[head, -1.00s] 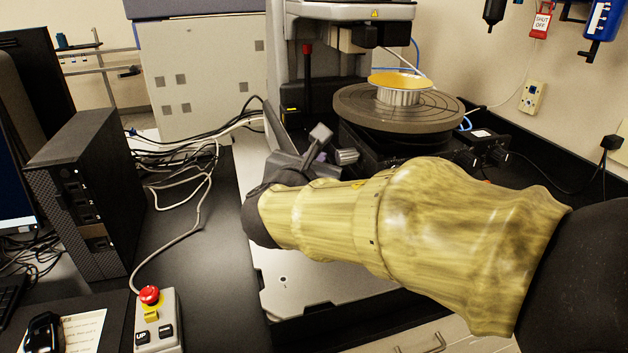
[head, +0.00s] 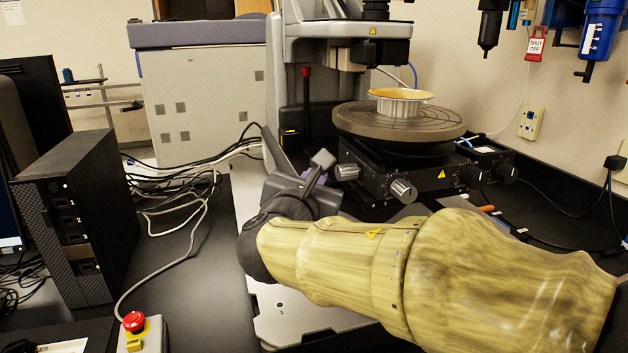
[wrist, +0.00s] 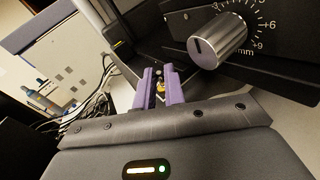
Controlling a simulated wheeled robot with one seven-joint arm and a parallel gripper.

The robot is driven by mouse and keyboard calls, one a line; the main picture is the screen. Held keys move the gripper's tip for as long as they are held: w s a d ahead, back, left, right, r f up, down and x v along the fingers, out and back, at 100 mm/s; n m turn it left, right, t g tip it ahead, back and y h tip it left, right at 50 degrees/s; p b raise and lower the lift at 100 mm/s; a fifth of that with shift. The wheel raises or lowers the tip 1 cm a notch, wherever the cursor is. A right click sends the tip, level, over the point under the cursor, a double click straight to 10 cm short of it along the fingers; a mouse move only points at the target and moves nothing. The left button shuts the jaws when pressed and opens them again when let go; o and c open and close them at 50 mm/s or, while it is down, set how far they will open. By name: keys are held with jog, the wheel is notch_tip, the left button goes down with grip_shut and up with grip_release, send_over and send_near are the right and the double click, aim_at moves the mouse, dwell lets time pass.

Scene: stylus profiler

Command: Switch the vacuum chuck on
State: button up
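The profiler's round dark chuck plate (head: 355,122) sits on a black stage and carries a white ribbed ring with a gold top (head: 400,101). The black stage front (head: 430,178) has several silver knobs; one large knob (wrist: 217,40) shows beside a millimetre scale in the wrist view. My gripper (head: 322,166) is left of the knobs, low in front of the profiler. In the wrist view its two purple fingers (wrist: 160,79) are a little apart. A small metal and yellow thing (wrist: 160,86) shows between them; I cannot tell if it is the vacuum switch or if they touch it.
A black computer tower (head: 75,215) and a red stop button box (head: 134,322) stand at the left. Loose cables (head: 175,185) lie behind them. A red shut-off tag (head: 535,45) hangs on the wall. My arm covers the lower right.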

jog(key=o, duration=0.3)
jog(key=shift+s+a, duration=0.1)
jog(key=shift+r+p, duration=0.25)
jog(key=shift+p, duration=0.45)
jog(key=g+p, duration=0.1)
jog(key=p, duration=0.3)
jog(key=shift+w+r+n, duration=0.2)
jog(key=shift+n, duration=0.1)
jog(key=g+p, duration=0.1)
jog(key=p, duration=0.5)
jog(key=w+n+g+p, duration=0.1)
jog(key=g+p, duration=0.1)
jog(key=p, duration=0.4)
jog(key=n+g+p, duration=0.1)
jog(key=p, duration=0.5)
jog(key=shift+w+a+r, duration=0.15)
jog(key=shift+r, duration=0.15)
jog(key=g+p, duration=0.1)
jog(key=p, duration=0.5)
jog(key=w+n+g+p, duration=0.1)
jog(key=g+p, duration=0.1)
jog(key=p, duration=0.5)
jog(key=shift+a, duration=0.2)
